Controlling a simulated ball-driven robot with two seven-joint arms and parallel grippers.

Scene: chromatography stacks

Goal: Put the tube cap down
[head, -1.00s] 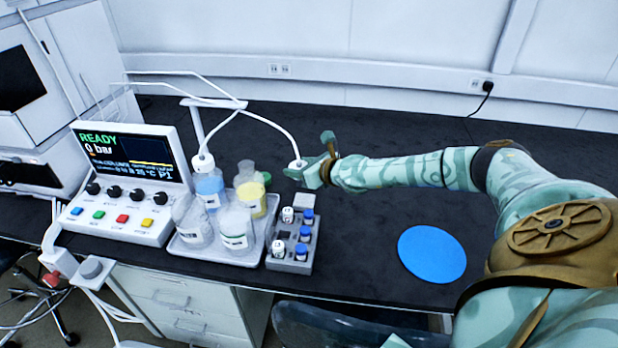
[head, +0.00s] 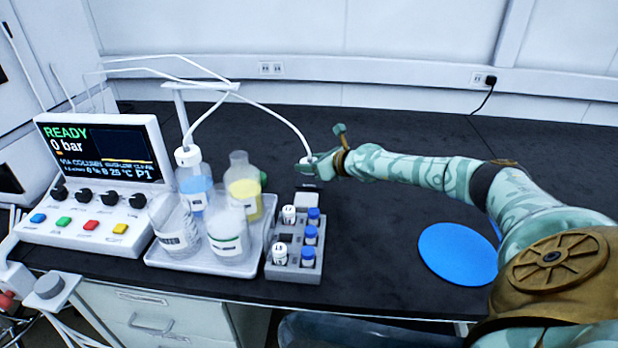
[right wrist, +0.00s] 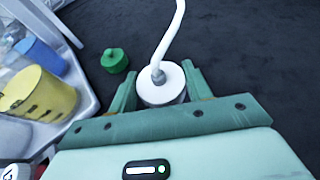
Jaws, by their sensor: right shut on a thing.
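The tube cap (right wrist: 160,88) is a white round cap with a white tube rising from its top. My right gripper (right wrist: 158,92) is shut on it, one green finger on each side. In the head view, the cap (head: 309,159) and my right gripper (head: 316,164) are over the dark bench, behind the vial rack and right of the bottles. I cannot tell whether the cap touches the bench. My left gripper is not in view.
A tray (head: 160,258) holds several bottles, one with yellow liquid (head: 243,200). A green cap (right wrist: 115,61) lies on the bench beside it. A vial rack (head: 294,270) stands in front. A blue disc (head: 457,252) lies at right. The bench behind is clear.

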